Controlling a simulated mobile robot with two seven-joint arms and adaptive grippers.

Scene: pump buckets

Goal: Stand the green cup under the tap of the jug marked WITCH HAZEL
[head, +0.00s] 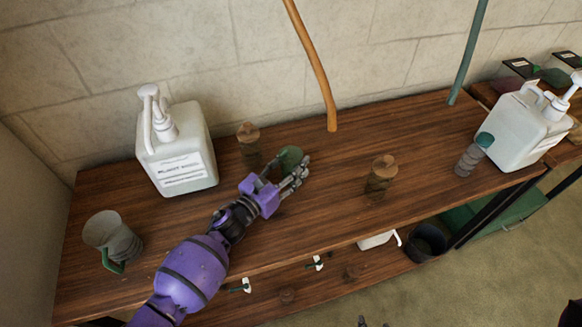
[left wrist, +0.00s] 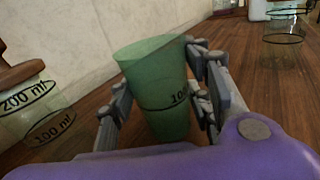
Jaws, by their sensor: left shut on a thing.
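The green cup (head: 289,158) is in my left gripper (head: 296,174), over the middle of the shelf top. In the left wrist view the translucent green cup (left wrist: 158,88) stands roughly upright between the fingers (left wrist: 160,95), which are shut on it. A white pump jug (head: 178,150) stands at the back left; its label is too small to read surely, and does not look like WITCH HAZEL. Another white pump jug (head: 528,122) stands at the right end; its label is not legible. At the bottom edge, small dark tips may be my right gripper (head: 374,322).
Corked jars (head: 248,145) (head: 380,175) stand behind and right of the cup. A green-capped bottle (head: 473,156) stands before the right jug. A grey mug (head: 112,238) is at the left. Orange (head: 318,75) and teal (head: 467,55) poles rise behind. A lower shelf holds smaller things.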

